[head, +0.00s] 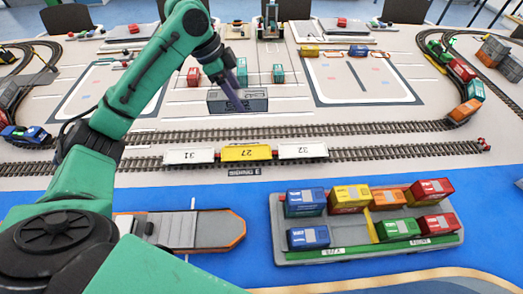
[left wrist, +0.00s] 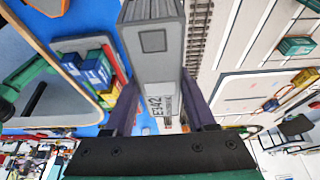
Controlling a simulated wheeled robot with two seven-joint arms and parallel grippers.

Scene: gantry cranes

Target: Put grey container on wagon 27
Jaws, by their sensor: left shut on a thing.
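The grey container (head: 252,100) is a dark grey box on the near side of the white-lined yard, behind the tracks in the head view. My left gripper (head: 237,104) reaches down onto it and is shut on it. In the left wrist view the grey container (left wrist: 152,50) lies between the two purple fingers of my left gripper (left wrist: 161,100). I cannot tell whether it is raised off the ground. Wagon 27 (head: 246,153) is yellow, has an empty top and stands on the nearer track between white wagons 31 (head: 190,156) and 32 (head: 302,151). My right gripper is not in view.
A grey barge (head: 285,255) with several coloured containers floats at the front right, and an orange-edged ship (head: 215,230) lies left of it. Red and green containers (head: 278,73) stand behind the grey one. A second track (head: 330,131) runs between the yard and the wagons.

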